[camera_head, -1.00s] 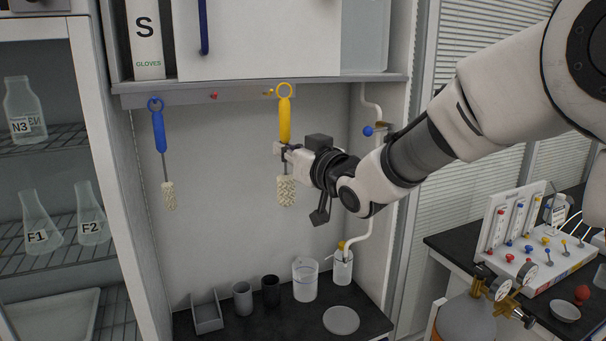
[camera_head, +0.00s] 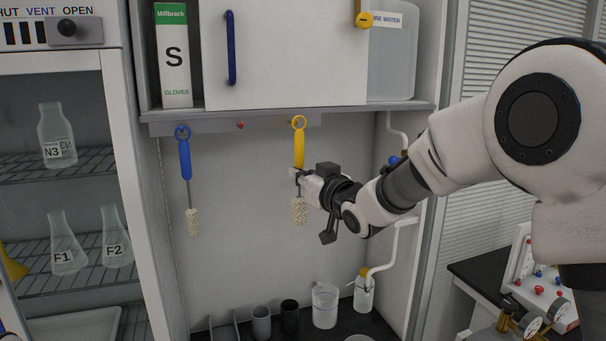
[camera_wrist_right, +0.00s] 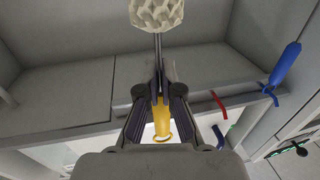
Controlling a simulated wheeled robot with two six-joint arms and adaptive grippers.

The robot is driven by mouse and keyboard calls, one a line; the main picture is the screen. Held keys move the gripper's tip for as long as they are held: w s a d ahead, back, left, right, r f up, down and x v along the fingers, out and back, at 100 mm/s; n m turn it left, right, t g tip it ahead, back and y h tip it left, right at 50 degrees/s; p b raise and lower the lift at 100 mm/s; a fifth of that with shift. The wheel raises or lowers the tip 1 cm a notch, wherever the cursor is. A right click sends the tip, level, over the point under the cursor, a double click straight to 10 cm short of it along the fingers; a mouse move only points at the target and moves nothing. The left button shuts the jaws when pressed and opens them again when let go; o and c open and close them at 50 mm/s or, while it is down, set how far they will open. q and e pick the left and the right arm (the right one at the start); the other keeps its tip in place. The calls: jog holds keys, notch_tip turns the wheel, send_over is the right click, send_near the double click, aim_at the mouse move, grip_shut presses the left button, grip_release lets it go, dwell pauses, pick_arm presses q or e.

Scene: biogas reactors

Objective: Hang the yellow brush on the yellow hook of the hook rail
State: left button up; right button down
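The yellow brush (camera_head: 299,148) hangs upright from my right gripper (camera_head: 295,175), ring up and pale bristle head down. The gripper is shut on the brush just below its yellow handle. In the right wrist view, the fingers (camera_wrist_right: 160,95) close around the stem, with the yellow handle (camera_wrist_right: 162,122) below them and the bristles above. The brush's ring is level with the grey hook rail (camera_head: 215,125). The yellow hook (camera_head: 291,123) shows as a small spot at the ring's left edge. I cannot tell whether the ring is around it.
A blue brush (camera_head: 185,160) hangs at the rail's left, with a red hook (camera_head: 240,125) bare beside it. A shelf (camera_head: 270,108) juts out above. Beakers (camera_head: 325,305) and cups stand on the counter below. A glassware cabinet (camera_head: 75,200) is at left.

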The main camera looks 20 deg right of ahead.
jog(key=shift+w+a+p, duration=0.1)
jog(key=shift+w+p, duration=0.2)
jog(key=shift+w, duration=0.2)
jog(key=shift+w+f, duration=0.3)
jog(key=shift+w, duration=0.4)
jog(key=shift+w+f, duration=0.3)
jog(key=shift+w, duration=0.35)
jog(key=c, duration=1.2)
grip_release()
jog(key=shift+c, duration=0.2)
jog(key=shift+s, duration=0.1)
